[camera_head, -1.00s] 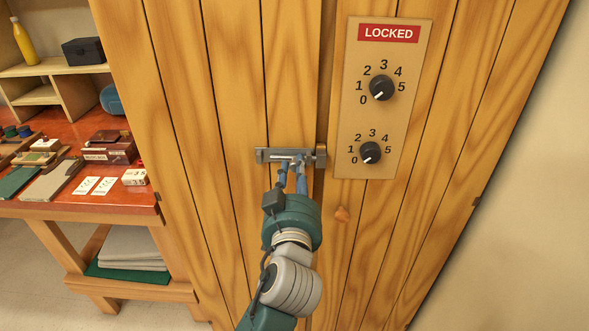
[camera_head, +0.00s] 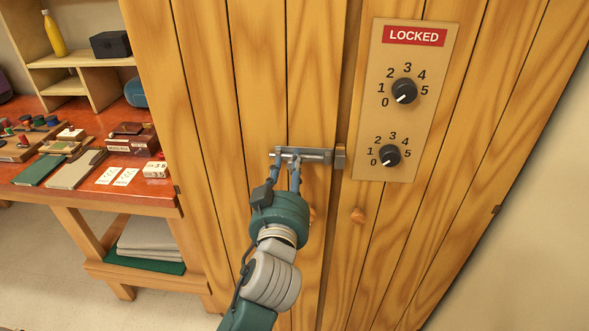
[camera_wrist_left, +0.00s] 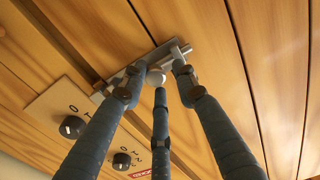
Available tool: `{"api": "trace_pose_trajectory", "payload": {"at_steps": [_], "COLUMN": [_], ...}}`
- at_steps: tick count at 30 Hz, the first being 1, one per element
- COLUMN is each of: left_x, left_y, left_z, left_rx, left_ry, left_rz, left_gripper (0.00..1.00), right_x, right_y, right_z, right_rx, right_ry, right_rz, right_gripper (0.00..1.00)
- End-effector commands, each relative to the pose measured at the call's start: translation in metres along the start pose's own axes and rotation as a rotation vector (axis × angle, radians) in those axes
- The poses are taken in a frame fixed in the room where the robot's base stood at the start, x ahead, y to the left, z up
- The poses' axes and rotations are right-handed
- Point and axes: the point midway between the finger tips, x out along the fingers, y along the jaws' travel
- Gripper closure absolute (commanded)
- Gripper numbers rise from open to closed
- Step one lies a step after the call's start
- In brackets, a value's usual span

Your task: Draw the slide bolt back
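The slide bolt (camera_head: 318,156) is a grey metal bolt fixed across the plank door, with its keeper (camera_head: 340,158) at the right end. My left gripper (camera_head: 285,160) is at the bolt's left part. In the left wrist view, its fingers (camera_wrist_left: 157,75) stand apart around the bolt's pale round knob (camera_wrist_left: 155,77). The finger on the left is close to the knob, and a gap shows on the right. A rod end (camera_wrist_left: 186,48) sticks out past the plate on the side away from the dials. My right gripper is not in view.
A panel (camera_head: 388,125) right of the bolt has a red LOCKED sign (camera_head: 414,36) and two dials, both pointing near 0. A wooden knob (camera_head: 357,215) sits below the bolt. A red-topped workbench (camera_head: 85,195) with several items stands at the left.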

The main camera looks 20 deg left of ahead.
Motion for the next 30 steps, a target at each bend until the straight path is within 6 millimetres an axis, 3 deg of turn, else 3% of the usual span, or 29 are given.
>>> {"api": "trace_pose_trajectory", "payload": {"at_steps": [11,21,30], "left_x": [-0.004,-0.055,-0.075], "left_y": [0.001,-0.001,-0.002], "left_z": [0.002,0.002,0.0], "left_rx": [-0.001,-0.004,-0.002], "left_ry": [-0.004,-0.006,-0.001], "left_rz": [0.002,-0.001,-0.002], "left_gripper": [0.62,0.62,0.62], "right_x": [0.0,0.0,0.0], "right_y": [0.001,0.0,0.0], "right_z": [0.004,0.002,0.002], "right_rx": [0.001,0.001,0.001], "right_ry": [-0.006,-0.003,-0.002], "right_rz": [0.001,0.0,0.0], "right_gripper": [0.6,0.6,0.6]}}
